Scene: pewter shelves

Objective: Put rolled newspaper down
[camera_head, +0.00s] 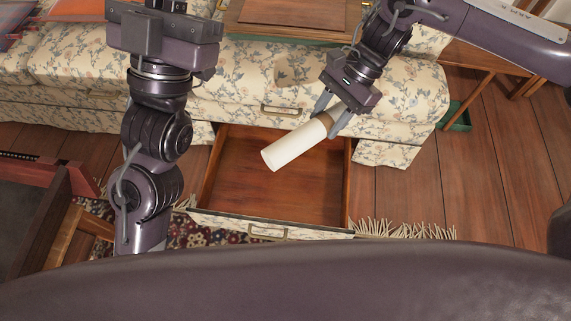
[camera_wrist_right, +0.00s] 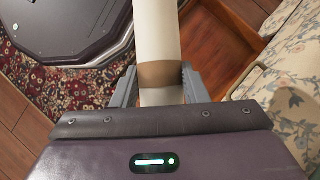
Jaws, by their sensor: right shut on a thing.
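The rolled newspaper (camera_head: 292,146) is a pale roll with a brown band. My right gripper (camera_head: 331,119) is shut on it near the band and holds it tilted above the open drawer (camera_head: 270,190) under the floral sofa. In the right wrist view, the roll (camera_wrist_right: 157,30) stands between the two fingers of my right gripper (camera_wrist_right: 160,82), and the brown band lies between them. The drawer (camera_wrist_right: 222,45) shows at the upper right there. My left arm comes up at the left in the head view, and its gripper (camera_head: 160,20) is at the top edge, its fingertips not clearly seen.
The floral sofa (camera_head: 60,65) spans the back. The drawer's inside looks empty. A patterned rug (camera_head: 205,232) lies below the drawer front. A wooden chair part (camera_head: 70,230) stands at lower left. Wooden floor (camera_head: 400,200) is clear at right, with a green box (camera_head: 460,118) beyond.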

